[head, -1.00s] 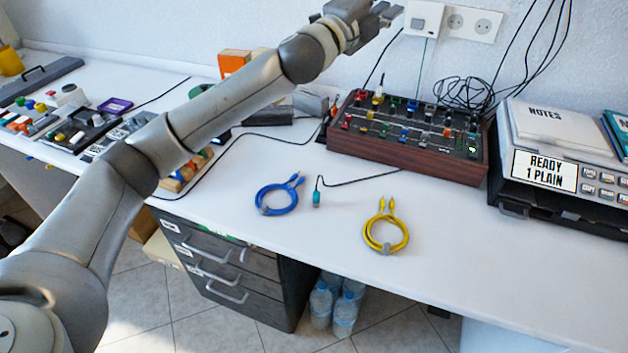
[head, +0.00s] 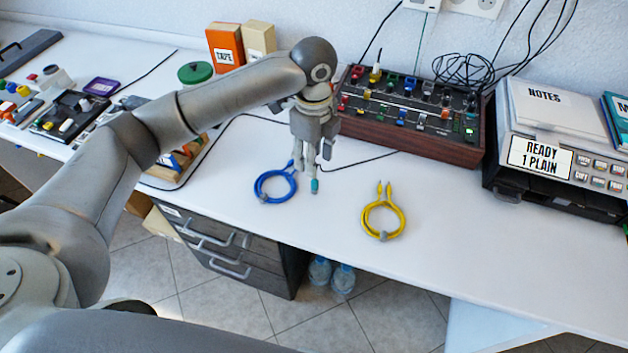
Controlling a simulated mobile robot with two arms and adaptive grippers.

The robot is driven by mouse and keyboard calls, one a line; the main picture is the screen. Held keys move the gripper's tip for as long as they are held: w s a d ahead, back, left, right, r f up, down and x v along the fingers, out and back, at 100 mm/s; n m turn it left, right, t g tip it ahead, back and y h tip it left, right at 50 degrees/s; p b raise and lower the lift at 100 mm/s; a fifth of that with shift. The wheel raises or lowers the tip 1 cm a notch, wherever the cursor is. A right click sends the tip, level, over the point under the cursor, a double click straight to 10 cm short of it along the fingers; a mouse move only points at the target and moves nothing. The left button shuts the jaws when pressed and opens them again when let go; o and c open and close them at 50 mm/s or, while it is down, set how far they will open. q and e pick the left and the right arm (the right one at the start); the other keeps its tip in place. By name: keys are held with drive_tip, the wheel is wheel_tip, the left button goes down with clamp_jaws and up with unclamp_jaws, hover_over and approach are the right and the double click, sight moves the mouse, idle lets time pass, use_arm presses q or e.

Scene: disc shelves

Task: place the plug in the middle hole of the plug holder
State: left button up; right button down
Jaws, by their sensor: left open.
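The plug (head: 314,186) is a small teal piece on the end of a thin black cable, on the white desk between a blue and a yellow cable coil. My left gripper (head: 313,165) points down right at the plug, its fingers open around or just above its upper end; I cannot tell whether they touch it. I cannot single out the plug holder with certainty. A wooden block (head: 172,168) with coloured parts is partly hidden behind my left arm. My right gripper is out of view.
The blue coil (head: 262,190) lies close to the left of the gripper, the yellow coil (head: 383,222) to its right. A wood-sided control panel (head: 420,140) stands behind, a printer (head: 560,165) at right. The front right desk (head: 480,240) is clear.

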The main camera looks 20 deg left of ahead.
sight(315, 180)
use_arm(q)
wheel_tip(315, 180, down, 4)
drive_tip(key=shift+f, duration=0.1)
drive_tip(key=f, duration=0.5)
drive_tip(key=shift+s+d, duration=0.15)
drive_tip(key=shift+s, duration=0.05)
drive_tip(key=shift+c, duration=0.3)
clamp_jaws()
